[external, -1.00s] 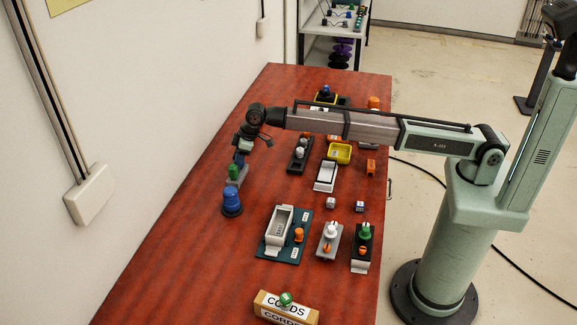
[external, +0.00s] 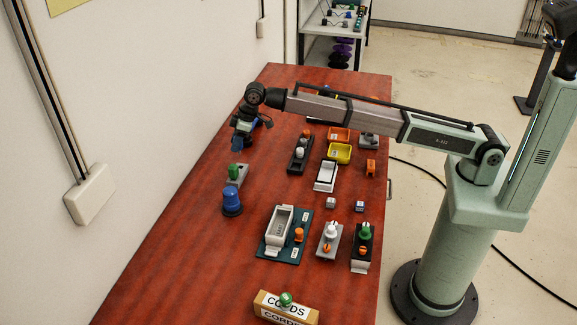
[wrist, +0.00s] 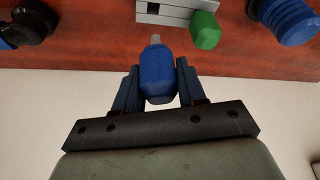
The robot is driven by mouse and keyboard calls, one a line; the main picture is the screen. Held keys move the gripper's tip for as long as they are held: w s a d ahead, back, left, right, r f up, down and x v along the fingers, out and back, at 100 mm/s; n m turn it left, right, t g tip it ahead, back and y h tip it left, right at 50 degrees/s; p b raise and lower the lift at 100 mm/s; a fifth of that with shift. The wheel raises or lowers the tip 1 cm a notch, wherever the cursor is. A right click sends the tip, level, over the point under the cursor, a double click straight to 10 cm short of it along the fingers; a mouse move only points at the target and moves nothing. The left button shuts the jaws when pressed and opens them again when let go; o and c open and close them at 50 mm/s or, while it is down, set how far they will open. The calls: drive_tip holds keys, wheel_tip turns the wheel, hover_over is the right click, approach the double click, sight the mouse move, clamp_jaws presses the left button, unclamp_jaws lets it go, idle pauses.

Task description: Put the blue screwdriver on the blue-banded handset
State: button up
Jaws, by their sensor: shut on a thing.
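My gripper (external: 240,138) is shut on the blue screwdriver (wrist: 158,75), whose grey tip points away from the palm in the wrist view. The gripper is above the wall side of the table, just beyond a grey device with a green knob (external: 235,174). In the external view the screwdriver is hard to tell apart from the blue fingers. I cannot make out a blue band on any handset. A pale handset or cradle (external: 279,232) lies on a teal board, and a white-and-black unit (external: 326,177) lies further back.
A blue beacon (external: 232,200) stands near the green-knobbed device. A black unit with a white knob (external: 298,156), a yellow tray (external: 339,152) and an orange tray (external: 339,134) are to the right. A CORDS box (external: 285,308) is in front. The front left of the table is clear.

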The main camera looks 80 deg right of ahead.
drive_tip(key=shift+r, duration=0.6)
drive_tip(key=shift+w+d+r, duration=0.1)
drive_tip(key=shift+d+r, duration=0.15)
drive_tip(key=shift+d, duration=0.1)
drive_tip(key=w+d+r+m+h, duration=0.1)
drive_tip(key=w+d+r+m, duration=0.15)
drive_tip(key=d, duration=1.25)
drive_tip(key=w+d+r+m+h, duration=0.1)
drive_tip(key=w+d+r+m, duration=0.15)
drive_tip(key=d, duration=1.15)
drive_tip(key=shift+n, duration=0.5)
drive_tip(key=f, duration=0.8)
drive_tip(key=shift+s+f, duration=0.15)
drive_tip(key=shift+s, duration=0.2)
drive_tip(key=shift+f, duration=0.15)
drive_tip(key=o, duration=1.1)
drive_tip(key=shift+c, duration=0.2)
drive_tip(key=v, duration=1.2)
drive_tip(key=shift+d, duration=0.2)
